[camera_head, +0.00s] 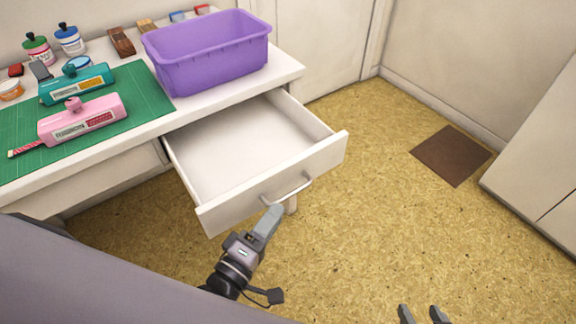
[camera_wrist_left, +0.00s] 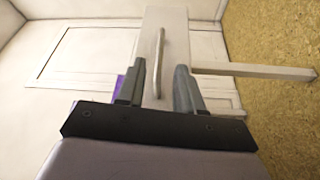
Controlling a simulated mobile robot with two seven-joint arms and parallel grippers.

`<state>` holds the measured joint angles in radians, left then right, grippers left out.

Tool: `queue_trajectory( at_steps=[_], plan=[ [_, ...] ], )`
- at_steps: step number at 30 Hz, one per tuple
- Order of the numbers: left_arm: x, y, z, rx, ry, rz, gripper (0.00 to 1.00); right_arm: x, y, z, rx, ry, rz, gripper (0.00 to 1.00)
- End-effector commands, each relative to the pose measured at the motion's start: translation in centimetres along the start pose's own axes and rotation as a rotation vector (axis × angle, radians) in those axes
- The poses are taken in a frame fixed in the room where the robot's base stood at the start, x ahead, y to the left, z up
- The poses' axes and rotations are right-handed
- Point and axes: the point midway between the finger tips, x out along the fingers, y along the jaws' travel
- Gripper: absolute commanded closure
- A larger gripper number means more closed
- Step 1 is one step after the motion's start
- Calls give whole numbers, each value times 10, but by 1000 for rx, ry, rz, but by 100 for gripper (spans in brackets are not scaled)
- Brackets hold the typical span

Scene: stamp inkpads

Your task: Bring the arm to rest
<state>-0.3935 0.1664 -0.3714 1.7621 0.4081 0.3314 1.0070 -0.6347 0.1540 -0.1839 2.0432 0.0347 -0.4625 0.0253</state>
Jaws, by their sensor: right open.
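My left gripper (camera_head: 267,222) is just in front of the pulled-out white drawer (camera_head: 250,150), close below its metal handle (camera_head: 288,188). The drawer is open and empty. My right gripper (camera_head: 422,314) shows only its fingertips at the bottom edge of the head view, spread apart over the floor and empty.
The desk holds a purple bin (camera_head: 205,60), a green cutting mat (camera_head: 150,85), a pink stamp (camera_head: 82,120), a teal stamp (camera_head: 78,84) and several small bottles. A brown mat (camera_head: 450,155) lies on the floor at right. The floor right of the drawer is clear.

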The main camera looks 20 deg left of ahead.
Motion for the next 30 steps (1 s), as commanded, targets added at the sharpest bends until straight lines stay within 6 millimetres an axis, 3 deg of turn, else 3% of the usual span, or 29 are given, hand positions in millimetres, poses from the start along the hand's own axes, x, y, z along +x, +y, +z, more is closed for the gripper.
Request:
queue_trajectory(
  at_steps=[7, 11, 17, 24, 26, 30],
  plan=[
    [-1, -2, 1, 31, -9, -15, 64, 0, 0, 0, 2, -1, 0, 42],
    [-9, -11, 3, 187, -52, -84, 64, 0, -1, 0, 4, -1, 0, 42],
    [-39, -41, 3, 663, -221, -284, 64, 0, -1, 0, 5, -1, 0, 42],
    [-102, -80, -22, 1295, -566, -546, 64, 0, -1, 0, 5, -1, 0, 42],
    [-97, -49, -27, 1289, -555, -537, 64, -19, -2, -22, 2, -9, 1, 42],
    [-97, -19, -34, 1294, -550, -541, 64, -42, -2, -53, -8, 9, 6, 42]
  ],
)
